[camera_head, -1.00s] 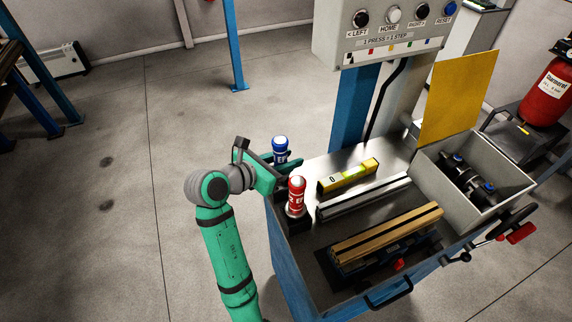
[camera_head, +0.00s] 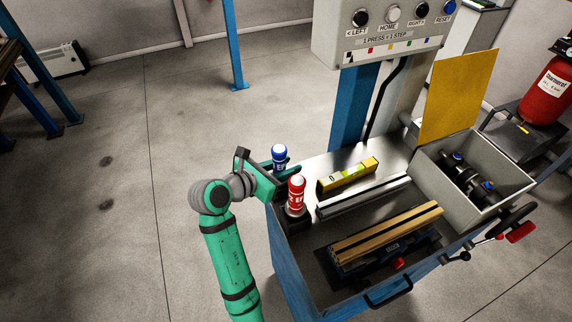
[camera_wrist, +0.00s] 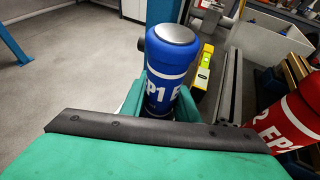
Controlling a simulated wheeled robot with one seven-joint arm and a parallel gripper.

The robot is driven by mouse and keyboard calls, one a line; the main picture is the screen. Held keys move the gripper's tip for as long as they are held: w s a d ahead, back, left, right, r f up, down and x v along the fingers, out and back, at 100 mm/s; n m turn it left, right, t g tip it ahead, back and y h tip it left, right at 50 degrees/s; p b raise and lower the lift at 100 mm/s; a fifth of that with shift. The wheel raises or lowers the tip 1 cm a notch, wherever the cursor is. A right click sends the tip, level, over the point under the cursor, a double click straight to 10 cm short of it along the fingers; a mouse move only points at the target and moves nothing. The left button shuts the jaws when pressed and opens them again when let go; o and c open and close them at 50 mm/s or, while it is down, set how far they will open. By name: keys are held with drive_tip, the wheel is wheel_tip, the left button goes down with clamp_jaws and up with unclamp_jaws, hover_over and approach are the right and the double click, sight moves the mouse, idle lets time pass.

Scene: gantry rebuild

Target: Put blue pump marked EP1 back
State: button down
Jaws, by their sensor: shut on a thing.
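The blue pump marked EP1 (camera_head: 279,155) is a blue cylinder with a pale cap. It stands upright between the fingers of my gripper (camera_head: 277,165), at the back left corner of the cart. In the wrist view the blue pump (camera_wrist: 168,72) shows its white EP1 lettering, and green fingers close around its lower part. My gripper is shut on it. The pump's base is hidden, so I cannot tell whether it touches anything. A red pump (camera_head: 296,193) stands upright in a dark holder (camera_head: 295,213) just in front; it also shows at the right of the wrist view (camera_wrist: 285,122).
The cart top (camera_head: 330,160) holds a yellow level (camera_head: 348,175), a metal rail (camera_head: 362,196) and a vise with wooden jaws (camera_head: 385,235). A grey bin (camera_head: 440,190) with dark parts stands at right. A control box (camera_head: 380,30) is behind. Open floor lies left.

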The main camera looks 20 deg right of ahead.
drive_tip(key=c, duration=1.4)
unclamp_jaws()
drive_tip(key=shift+f, duration=0.1)
drive_tip(key=shift+w, duration=0.1)
drive_tip(key=shift+a+r, duration=0.1)
drive_tip(key=shift+r, duration=0.15)
drive_tip(key=v, duration=1.2)
drive_tip(key=shift+r, duration=0.45)
